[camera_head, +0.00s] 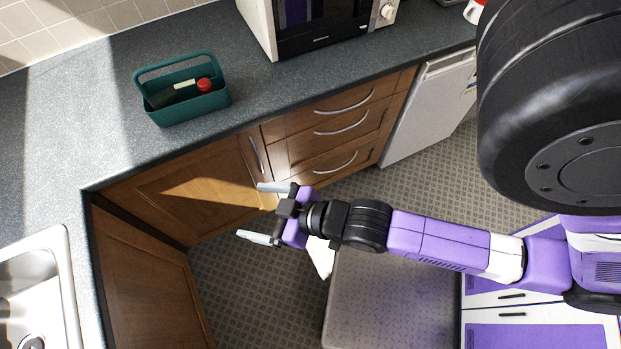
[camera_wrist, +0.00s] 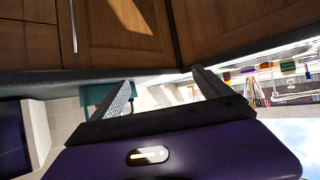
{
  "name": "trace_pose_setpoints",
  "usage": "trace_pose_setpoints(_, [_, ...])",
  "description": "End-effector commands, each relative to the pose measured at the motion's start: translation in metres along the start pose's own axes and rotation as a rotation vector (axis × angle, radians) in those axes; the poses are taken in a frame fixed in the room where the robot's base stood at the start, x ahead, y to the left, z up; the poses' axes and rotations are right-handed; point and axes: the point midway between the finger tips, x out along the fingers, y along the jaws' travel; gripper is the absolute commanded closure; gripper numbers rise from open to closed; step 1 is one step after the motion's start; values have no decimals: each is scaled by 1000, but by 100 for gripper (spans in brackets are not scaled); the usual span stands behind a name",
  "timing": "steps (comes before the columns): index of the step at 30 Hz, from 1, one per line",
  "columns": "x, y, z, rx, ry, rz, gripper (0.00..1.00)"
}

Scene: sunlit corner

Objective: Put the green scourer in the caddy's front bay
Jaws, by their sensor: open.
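The teal caddy (camera_head: 190,108) stands upright on the dark speckled counter, with its handle arching over it. Inside it are a red round-topped item (camera_head: 204,85), a pale item (camera_head: 184,85) and something dark; I cannot tell which bay each is in. No green scourer can be made out for certain. My gripper (camera_head: 263,212) is open and empty, out in front of the cupboard fronts, to the lower right of the caddy and apart from it. In the wrist view my gripper (camera_wrist: 162,76) shows both fingers spread, with part of the caddy (camera_wrist: 95,95) behind the left finger.
A microwave (camera_head: 330,38) stands on the counter right of the caddy. A sink (camera_head: 38,290) is at the lower left. Wooden drawers (camera_head: 340,130) with curved handles lie below the counter. The counter (camera_head: 60,130) left of the caddy is bare and partly sunlit.

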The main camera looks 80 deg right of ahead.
Motion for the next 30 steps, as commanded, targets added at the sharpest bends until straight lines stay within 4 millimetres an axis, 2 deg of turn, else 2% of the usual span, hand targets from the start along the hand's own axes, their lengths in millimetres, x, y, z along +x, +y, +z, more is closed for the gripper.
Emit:
trace_pose_setpoints(1, [-22,-5,2,-6,17,-17,11])
trace_pose_setpoints(6, [-90,-16,-12,-14,113,-65,11])
trace_pose_setpoints(9, [-122,-20,-25,-16,161,-85,11])
trace_pose_setpoints(13, [-151,-21,-40,-16,207,-102,11])
trace_pose_setpoints(18, [-166,-22,-49,-16,234,-110,11])
trace_pose_setpoints(26, [-166,-22,-50,-15,237,-110,11])
trace_pose_setpoints(30, [-162,-22,-43,-15,236,-110,11])
